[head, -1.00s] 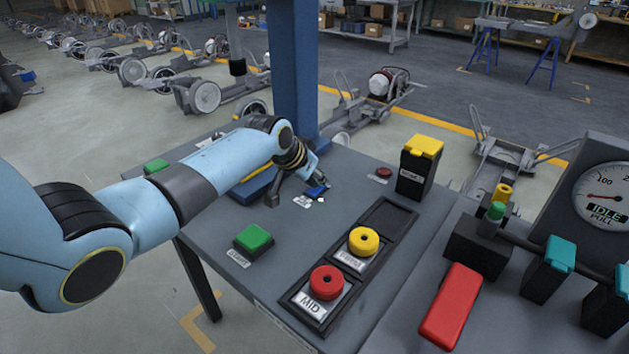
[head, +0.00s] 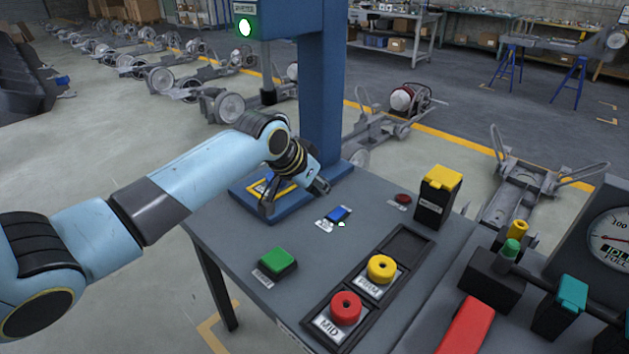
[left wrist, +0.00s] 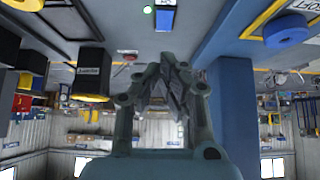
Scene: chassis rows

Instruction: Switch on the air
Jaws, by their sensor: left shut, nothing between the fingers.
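A small blue switch (head: 338,214) sits on the grey bench top in front of the blue column. A tiny green-white lamp (head: 341,224) glows at its corner, and a small white label beside it is too small to read. The switch also shows at the top of the left wrist view (left wrist: 165,18), with the lamp (left wrist: 147,9) lit green. My left gripper (head: 296,199) is just left of the switch, near the column foot, apart from it. In the left wrist view the gripper (left wrist: 172,72) is shut and empty. My right gripper is not in view.
The blue column (head: 322,90) rises behind the switch. A green button (head: 278,260), a tray with a red knob (head: 346,307) and yellow knob (head: 381,268), and a yellow-topped black box (head: 437,195) stand around. A gauge (head: 610,237) is at right.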

